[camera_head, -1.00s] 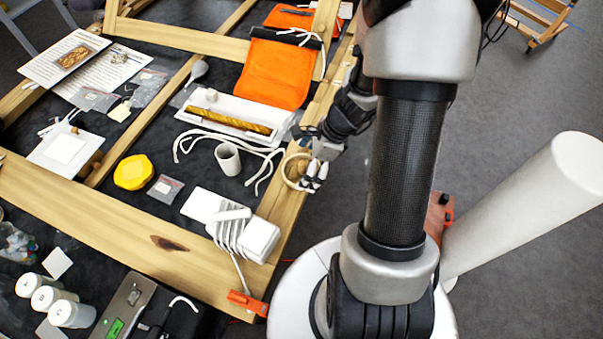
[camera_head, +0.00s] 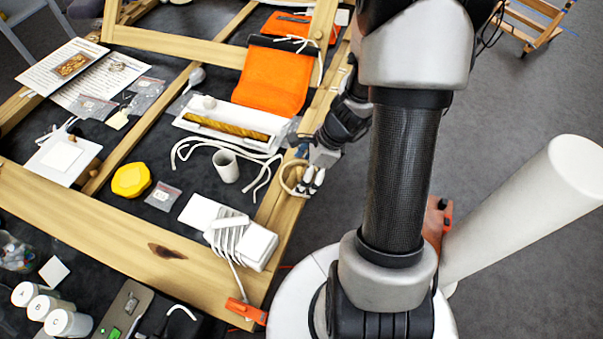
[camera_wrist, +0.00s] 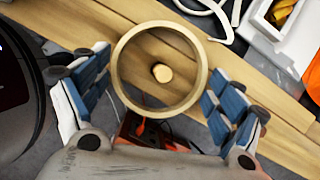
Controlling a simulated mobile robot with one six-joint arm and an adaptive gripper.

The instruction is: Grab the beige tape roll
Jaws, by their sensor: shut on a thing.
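The beige tape roll (camera_wrist: 116,68) is a thin ring seen almost face-on in the wrist view, between the two blue-padded fingers of my gripper (camera_wrist: 158,66). My gripper is shut on it. In the head view the beige tape roll (camera_head: 283,177) shows at the right edge of the wooden frame, with the white fingertips of my gripper (camera_head: 306,181) at its right side. Wood and a small round peg show through the ring in the wrist view. Whether the roll still touches the wood is hard to tell.
The wooden frame (camera_head: 100,222) runs under and left of the roll. A white cup (camera_head: 226,166), white cords, a corded white block (camera_head: 257,246) and a tray with a gold strip (camera_head: 226,132) lie nearby. Open grey floor (camera_head: 540,95) is at right.

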